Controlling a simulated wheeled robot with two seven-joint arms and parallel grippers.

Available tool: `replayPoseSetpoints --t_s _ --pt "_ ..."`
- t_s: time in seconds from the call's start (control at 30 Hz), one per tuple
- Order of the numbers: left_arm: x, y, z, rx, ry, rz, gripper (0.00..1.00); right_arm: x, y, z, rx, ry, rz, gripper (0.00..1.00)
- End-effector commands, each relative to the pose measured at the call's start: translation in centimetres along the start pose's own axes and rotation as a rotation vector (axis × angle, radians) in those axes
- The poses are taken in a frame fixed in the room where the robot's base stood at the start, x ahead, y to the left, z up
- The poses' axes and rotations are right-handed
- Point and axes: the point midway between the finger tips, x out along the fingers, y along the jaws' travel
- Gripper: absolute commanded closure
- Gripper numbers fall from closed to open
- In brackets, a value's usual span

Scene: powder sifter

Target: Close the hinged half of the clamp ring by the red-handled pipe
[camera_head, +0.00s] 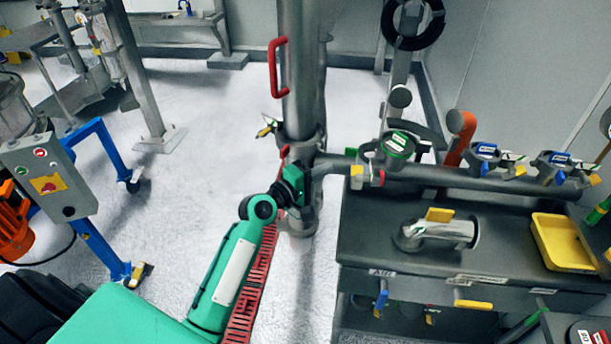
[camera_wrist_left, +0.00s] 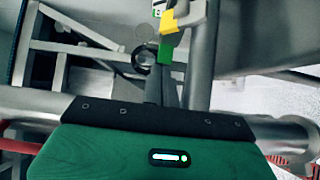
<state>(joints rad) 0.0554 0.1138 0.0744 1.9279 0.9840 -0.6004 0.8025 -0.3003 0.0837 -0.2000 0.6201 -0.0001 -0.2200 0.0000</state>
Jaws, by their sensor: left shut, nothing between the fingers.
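The upright steel pipe (camera_head: 302,85) with the red handle (camera_head: 277,66) stands in the middle of the head view. Around its lower joint is a grey collar (camera_head: 300,138). A small clamp part with a yellow tip (camera_head: 266,128) sticks out left of the pipe, apart from it. How far the hinged half stands open is hard to tell. My left gripper (camera_head: 303,182) is low by the pipe, below the collar, and partly merges with it. In the left wrist view its dark fingers (camera_wrist_left: 168,88) are together and empty, near a green and yellow fitting (camera_wrist_left: 167,22).
A dark workbench (camera_head: 375,235) on the right carries a steel elbow (camera_head: 438,232) and a yellow tray (camera_head: 562,243). A horizontal pipe (camera_head: 440,180) with several clamps runs along its back. A control box (camera_head: 45,180) on a blue stand is at left. White floor (camera_head: 200,130) lies between.

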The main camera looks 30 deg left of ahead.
Motion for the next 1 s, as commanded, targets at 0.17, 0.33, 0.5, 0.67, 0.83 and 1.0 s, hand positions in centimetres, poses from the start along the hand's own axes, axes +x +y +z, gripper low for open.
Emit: replayPoseSetpoints --t_s 0.17,0.33,0.5,0.67,0.83,1.0 --pt "2.1 0.3 1.8 -0.003 0.0 0.0 1.0 -1.4 -0.1 -0.2 0.001 0.0 -0.001 1.0" --pt "2.9 0.0 2.7 -0.001 0.001 -0.001 1.0 -1.8 -0.4 -0.3 0.002 0.001 -0.004 1.0" --pt "3.0 -0.1 2.8 0.001 0.001 -0.001 1.0 -1.7 -0.5 -0.3 0.003 0.001 -0.006 1.0" --pt "3.0 -0.1 2.8 0.001 0.001 -0.001 1.0 -1.7 -0.6 -0.3 0.003 0.001 -0.006 1.0" --pt "3.0 0.0 2.8 -0.001 0.009 0.0 1.0 -2.0 -0.6 -0.3 0.003 0.002 -0.006 1.0" --pt "2.9 0.1 2.9 -0.002 0.046 -0.001 1.0 -2.8 -0.5 -0.4 0.003 0.002 -0.006 1.0"
